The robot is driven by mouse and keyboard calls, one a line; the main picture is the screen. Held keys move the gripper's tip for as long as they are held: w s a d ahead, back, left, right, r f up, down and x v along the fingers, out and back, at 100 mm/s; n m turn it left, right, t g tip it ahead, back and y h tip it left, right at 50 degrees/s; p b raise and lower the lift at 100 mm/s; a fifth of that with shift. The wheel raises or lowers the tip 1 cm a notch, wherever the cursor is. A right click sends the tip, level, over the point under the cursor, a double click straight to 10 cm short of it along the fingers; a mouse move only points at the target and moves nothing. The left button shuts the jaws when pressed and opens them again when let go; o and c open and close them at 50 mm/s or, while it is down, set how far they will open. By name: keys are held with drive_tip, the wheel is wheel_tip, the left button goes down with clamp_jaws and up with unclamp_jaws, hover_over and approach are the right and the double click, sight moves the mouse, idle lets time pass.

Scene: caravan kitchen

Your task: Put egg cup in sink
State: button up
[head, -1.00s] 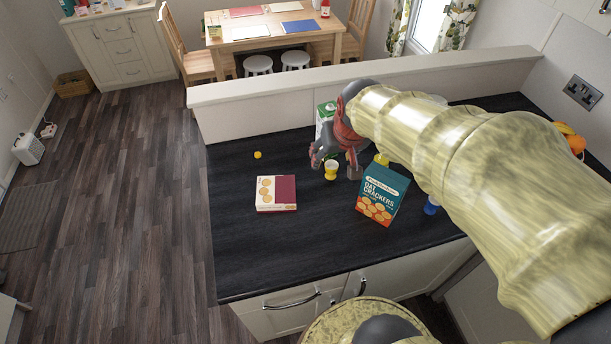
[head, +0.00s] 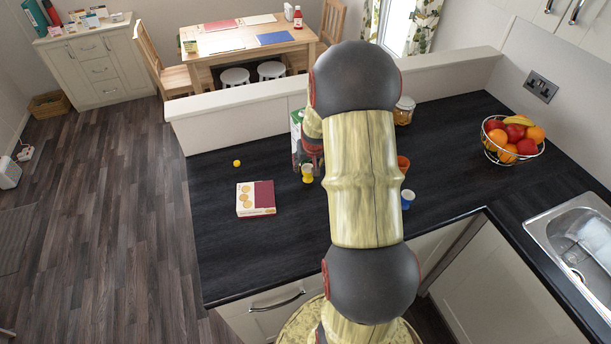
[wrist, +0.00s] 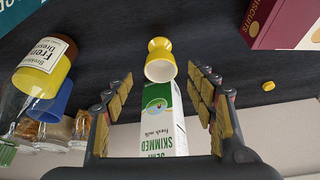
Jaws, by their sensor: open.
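The yellow egg cup (head: 307,173) stands on the dark counter in the head view, just below my gripper (head: 309,152), which my arm partly hides. In the wrist view the egg cup (wrist: 160,62) shows its pale open mouth and lies between the lines of the two fingers. My gripper (wrist: 160,88) is open there, with nothing held between its pads. The metal sink (head: 537,228) is set in the counter at the far right of the head view, only partly in frame.
A milk carton (wrist: 165,125) stands behind the egg cup.

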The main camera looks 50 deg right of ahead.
sight(307, 171)
drive_tip(key=x, duration=0.4)
drive_tip(key=shift+w+f, duration=0.15)
drive_tip(key=shift+f, duration=0.2)
drive_tip(key=shift+c, duration=0.2)
drive_tip(key=c, duration=1.4)
